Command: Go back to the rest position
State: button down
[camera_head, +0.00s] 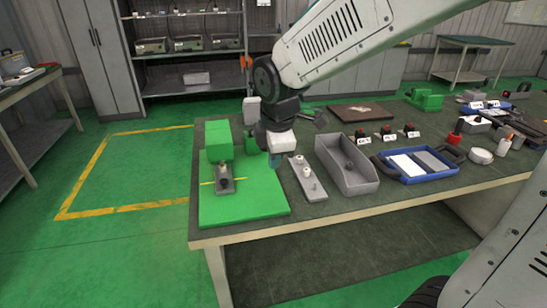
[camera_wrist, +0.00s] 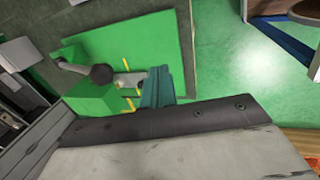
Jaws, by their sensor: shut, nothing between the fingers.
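My gripper (camera_head: 273,157) hangs from the arm over the table, between the green fixture and the grey plate with upright pegs (camera_head: 309,183). Its teal fingers are together with nothing between them; they also show in the wrist view (camera_wrist: 157,88). The green fixture has a flat base (camera_head: 245,207) and green blocks (camera_head: 219,146) at its back. A small grey part (camera_head: 226,180) with an upright peg sits on the base. In the wrist view, the green base (camera_wrist: 150,50) lies below the fingers.
To the right on the table (camera_head: 390,198) are an open grey bin (camera_head: 362,182), a blue tray (camera_head: 417,177) and small red-topped items. A dark brown board (camera_head: 360,113) lies at the back. Green floor (camera_head: 125,180) is clear at left.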

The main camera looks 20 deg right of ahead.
dwell(0.4)
jog(key=s+d+r+m, duration=0.2)
jog(key=s+d+m, duration=0.1)
jog(key=s+m, duration=0.5)
jog(key=s+d+r+m+g, duration=0.1)
jog(key=s+d+r+m, duration=0.1)
jog(key=s+m, duration=0.6)
jog(key=s+d, duration=0.1)
jog(key=s, duration=0.6)
jog(key=shift+s+d+r+m+g, duration=0.15)
jog(key=shift+d+r+m+g, duration=0.05)
jog(key=shift+d+m+g, duration=0.15)
